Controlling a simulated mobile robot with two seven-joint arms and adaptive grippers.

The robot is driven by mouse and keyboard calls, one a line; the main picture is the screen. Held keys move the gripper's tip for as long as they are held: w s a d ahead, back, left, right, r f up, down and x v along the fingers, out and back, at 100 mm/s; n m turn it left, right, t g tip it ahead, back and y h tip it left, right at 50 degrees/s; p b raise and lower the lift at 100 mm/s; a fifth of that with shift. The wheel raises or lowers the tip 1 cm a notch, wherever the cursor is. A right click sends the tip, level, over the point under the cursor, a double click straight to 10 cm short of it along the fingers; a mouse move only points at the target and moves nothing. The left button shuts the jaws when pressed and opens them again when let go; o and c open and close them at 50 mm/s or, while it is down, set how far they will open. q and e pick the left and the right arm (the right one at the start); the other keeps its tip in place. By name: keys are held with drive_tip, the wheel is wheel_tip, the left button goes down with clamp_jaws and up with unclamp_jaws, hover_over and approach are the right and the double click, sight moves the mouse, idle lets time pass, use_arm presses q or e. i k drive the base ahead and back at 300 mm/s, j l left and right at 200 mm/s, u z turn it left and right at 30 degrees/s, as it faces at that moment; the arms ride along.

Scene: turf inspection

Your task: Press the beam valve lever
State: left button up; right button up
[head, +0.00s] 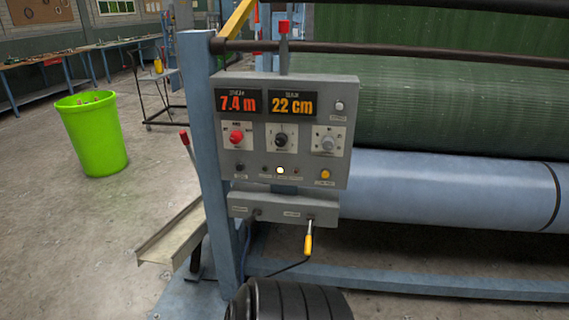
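A grey control panel (262,178) is fixed to the blue machine frame, with two lit displays reading 7.4 m and 22 cm. Several knobs and buttons sit below the displays. Under it is a smaller grey box (283,206) with two small labels I cannot read. A lever with a yellow handle (309,243) hangs down from the right part of this box. A red-tipped lever (185,138) stands left of the blue post, and another red-tipped lever (283,30) rises above the panel. No label tells me which is the beam valve lever. Neither gripper is in view.
A large green turf roll (460,105) rests above a pale blue roller (455,190) on the right. A blue post (211,140) and a metal channel (172,232) stand left of the panel. A bright green bin (93,135) stands on open concrete floor farther left.

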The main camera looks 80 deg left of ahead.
sight(251, 219)
drive_tip(key=u, duration=3)
